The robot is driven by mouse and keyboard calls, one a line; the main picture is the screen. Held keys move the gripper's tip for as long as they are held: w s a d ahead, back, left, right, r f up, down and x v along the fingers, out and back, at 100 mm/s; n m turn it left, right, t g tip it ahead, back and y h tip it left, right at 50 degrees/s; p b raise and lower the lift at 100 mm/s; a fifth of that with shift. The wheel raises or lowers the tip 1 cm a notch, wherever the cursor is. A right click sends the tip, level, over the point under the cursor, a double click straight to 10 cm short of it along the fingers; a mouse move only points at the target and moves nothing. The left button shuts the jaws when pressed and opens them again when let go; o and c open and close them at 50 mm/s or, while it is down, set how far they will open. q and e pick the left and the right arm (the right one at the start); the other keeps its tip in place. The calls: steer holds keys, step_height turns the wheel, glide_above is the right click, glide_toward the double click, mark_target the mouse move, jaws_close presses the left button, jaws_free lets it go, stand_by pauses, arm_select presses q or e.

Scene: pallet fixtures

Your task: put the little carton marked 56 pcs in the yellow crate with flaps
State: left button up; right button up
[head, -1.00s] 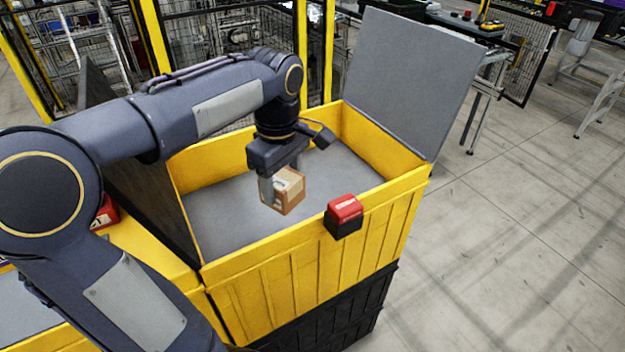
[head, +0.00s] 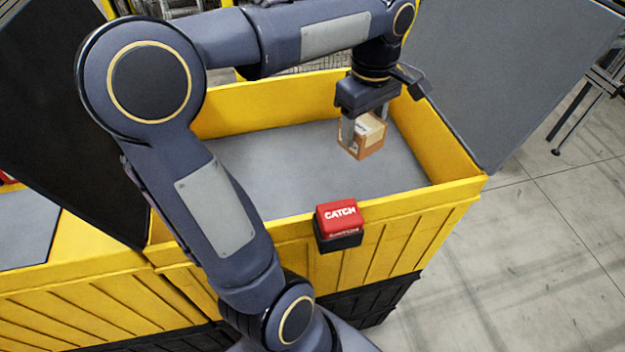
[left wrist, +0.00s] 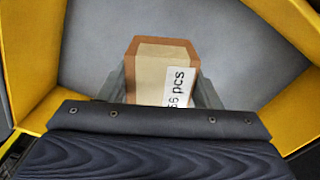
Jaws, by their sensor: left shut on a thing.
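The little carton (head: 369,139) is brown with tan tape and a white label. In the left wrist view the carton (left wrist: 160,70) shows its label, of which "6 pcs" is legible beside the fingers. My left gripper (head: 362,128) points down and is shut on the carton, with a finger on each side. It holds the carton inside the outline of the yellow crate (head: 270,100), over the grey floor toward the right. I cannot tell for sure whether the carton touches the floor. The crate's grey flaps (head: 500,70) stand open at left and right. My right gripper is not in view.
A red and black block marked CATCH (head: 339,225) sits at the crate's front rim. Another yellow crate (head: 90,245) adjoins at the left. The grey crate floor (head: 270,165) around the carton is clear.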

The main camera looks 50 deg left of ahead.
arm_select(q)
steer(key=b, duration=0.3)
glide_toward(354, 189)
step_height(354, 189, down, 4)
steer(key=shift+f, duration=0.25)
steer(key=shift+f+b, duration=0.1)
steer(key=shift+b, duration=0.3)
steer(key=o, duration=0.6)
steer(key=shift+f, duration=0.1)
steer(key=o, duration=0.5)
